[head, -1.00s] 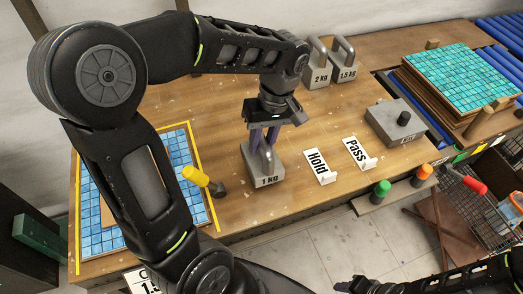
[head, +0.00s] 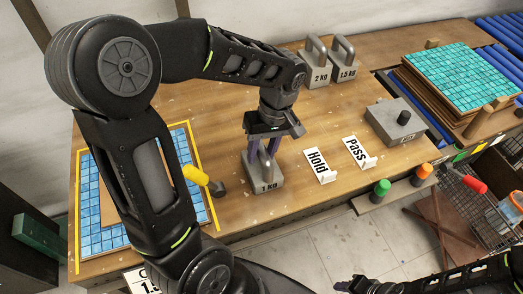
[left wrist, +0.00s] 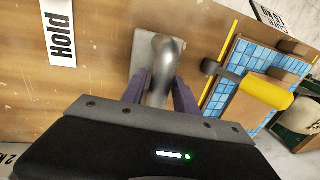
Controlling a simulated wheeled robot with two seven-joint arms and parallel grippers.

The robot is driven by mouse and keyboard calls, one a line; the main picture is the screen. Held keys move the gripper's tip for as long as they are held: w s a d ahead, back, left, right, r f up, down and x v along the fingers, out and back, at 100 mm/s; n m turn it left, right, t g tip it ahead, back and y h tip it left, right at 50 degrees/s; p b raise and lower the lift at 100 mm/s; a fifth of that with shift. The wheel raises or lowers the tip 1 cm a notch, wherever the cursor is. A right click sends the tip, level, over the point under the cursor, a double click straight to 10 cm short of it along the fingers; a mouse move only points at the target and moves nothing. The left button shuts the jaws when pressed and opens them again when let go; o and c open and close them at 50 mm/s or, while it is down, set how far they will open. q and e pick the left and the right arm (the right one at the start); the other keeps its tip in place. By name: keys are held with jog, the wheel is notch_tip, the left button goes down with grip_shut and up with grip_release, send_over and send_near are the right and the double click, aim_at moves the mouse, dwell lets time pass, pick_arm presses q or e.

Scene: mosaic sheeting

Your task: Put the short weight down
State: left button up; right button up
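The short weight (head: 263,180) is a grey block marked 1 KG with a loop handle. It stands upright on the wooden table, left of the Hold sign (head: 318,166). My left gripper (head: 265,152) points down over it, with its purple fingers on either side of the handle. In the left wrist view, the handle (left wrist: 161,62) rises between the spread fingers (left wrist: 160,92), and a gap shows beside it. The gripper looks open.
A yellow-handled hammer (head: 197,176) lies left of the weight by the blue mosaic sheet (head: 100,225). The Pass sign (head: 358,152) stands right of the Hold sign. Weights marked 2 KG (head: 316,68) and 1.5 KG (head: 342,66) stand behind. Bare table lies behind the weight.

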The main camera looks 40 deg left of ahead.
pick_arm(q)
jog(key=shift+o, duration=1)
jog(key=shift+r, duration=0.15)
notch_tip(320, 180, up, 12)
jog(key=w+d+p, duration=0.1)
jog(key=w+p, duration=0.1)
jog(key=shift+d+p, duration=0.2)
jog(key=shift+p, duration=0.1)
jog(key=shift+s, duration=0.1)
